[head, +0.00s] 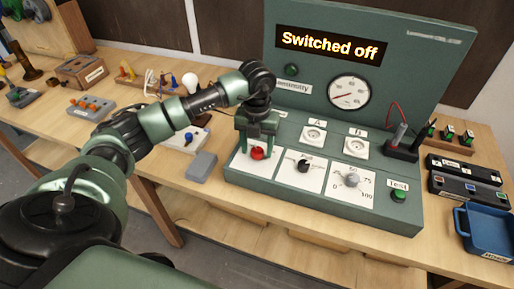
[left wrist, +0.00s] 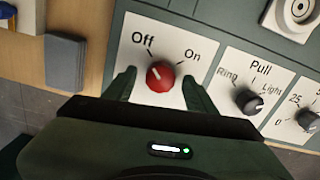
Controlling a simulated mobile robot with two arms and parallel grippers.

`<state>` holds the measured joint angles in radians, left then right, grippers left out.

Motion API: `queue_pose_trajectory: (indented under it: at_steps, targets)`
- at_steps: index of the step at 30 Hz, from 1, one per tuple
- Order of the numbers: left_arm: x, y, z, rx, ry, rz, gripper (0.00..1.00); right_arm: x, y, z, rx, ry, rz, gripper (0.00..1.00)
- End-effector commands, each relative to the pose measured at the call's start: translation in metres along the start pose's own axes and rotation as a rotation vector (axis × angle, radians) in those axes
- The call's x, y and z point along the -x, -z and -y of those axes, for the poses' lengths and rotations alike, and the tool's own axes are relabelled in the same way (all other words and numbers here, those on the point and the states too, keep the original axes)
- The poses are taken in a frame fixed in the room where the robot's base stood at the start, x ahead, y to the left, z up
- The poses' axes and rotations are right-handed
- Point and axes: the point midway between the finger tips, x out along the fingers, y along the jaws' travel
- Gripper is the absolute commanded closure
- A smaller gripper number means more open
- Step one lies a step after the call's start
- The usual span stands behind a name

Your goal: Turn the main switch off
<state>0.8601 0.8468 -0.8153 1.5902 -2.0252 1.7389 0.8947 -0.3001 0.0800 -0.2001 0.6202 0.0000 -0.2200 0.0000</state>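The main switch is a red knob (head: 257,153) on a white plate at the left of the green test panel (head: 322,205). In the left wrist view the red knob (left wrist: 160,76) has a white mark that points up and left, toward the word Off. The panel's display (head: 330,44) reads "Switched off". My left gripper (head: 257,148) is above the knob, pointing down. In the left wrist view its two fingers (left wrist: 160,88) are spread on either side of the knob, with gaps between them and it. My right gripper is not in view.
To the right on the panel are a black knob (head: 303,166), a grey knob (head: 351,180) and a green Test button (head: 398,195). A grey block (head: 202,166) lies on the table left of the panel. A blue bin (head: 485,232) stands at the right.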

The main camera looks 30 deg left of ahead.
Motion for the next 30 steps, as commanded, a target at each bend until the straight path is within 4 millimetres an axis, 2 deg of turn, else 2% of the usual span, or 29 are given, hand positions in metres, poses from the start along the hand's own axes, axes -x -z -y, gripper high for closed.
queue_pose_trajectory:
  at_steps: [9,21,25,30]
  targets:
    - [0.003,0.001,0.001,-0.003,0.0,-0.003,0.45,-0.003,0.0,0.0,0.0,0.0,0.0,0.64]
    - [0.064,0.0,0.001,-0.002,0.001,0.0,0.45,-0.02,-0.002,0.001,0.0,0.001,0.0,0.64]
    - [0.074,0.0,0.0,-0.002,-0.001,-0.001,0.45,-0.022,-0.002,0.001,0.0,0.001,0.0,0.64]
    - [0.077,0.001,0.0,-0.002,0.0,-0.003,0.45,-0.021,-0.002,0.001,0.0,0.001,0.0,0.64]
